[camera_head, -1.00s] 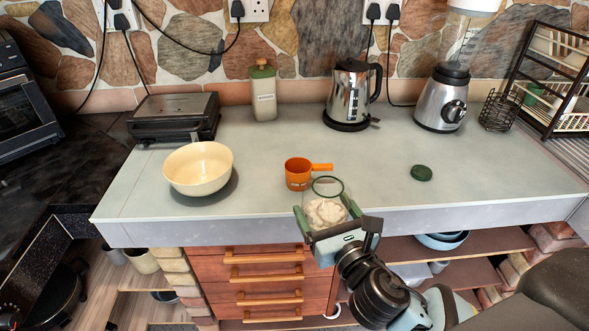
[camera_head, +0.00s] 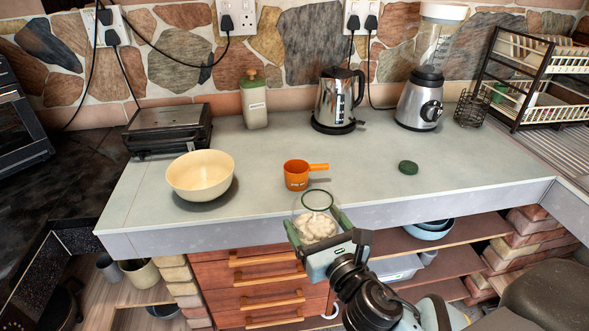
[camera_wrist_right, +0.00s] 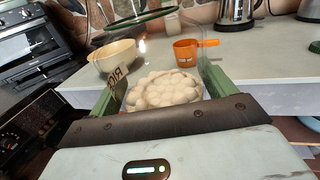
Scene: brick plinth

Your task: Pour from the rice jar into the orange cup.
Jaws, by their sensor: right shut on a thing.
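The rice jar (camera_head: 317,228) is clear, with a green rim and white lumpy contents. My right gripper (camera_head: 316,222) is shut around its sides and holds it at the counter's front edge. In the right wrist view the jar (camera_wrist_right: 165,88) fills the middle between the green fingers, with part of its label showing. The jar looks roughly upright, mouth up. The orange cup (camera_head: 296,176) stands upright on the counter just behind the jar, apart from it, its handle pointing right. It also shows in the right wrist view (camera_wrist_right: 186,53). My left gripper is out of view.
A cream bowl (camera_head: 200,180) stands left of the cup. A dark green lid (camera_head: 408,167) lies to the right. A kettle (camera_head: 338,98), blender (camera_head: 420,98), lidded canister (camera_head: 253,103) and grill (camera_head: 168,130) stand along the back. The counter (camera_head: 360,170) between cup and lid is clear.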

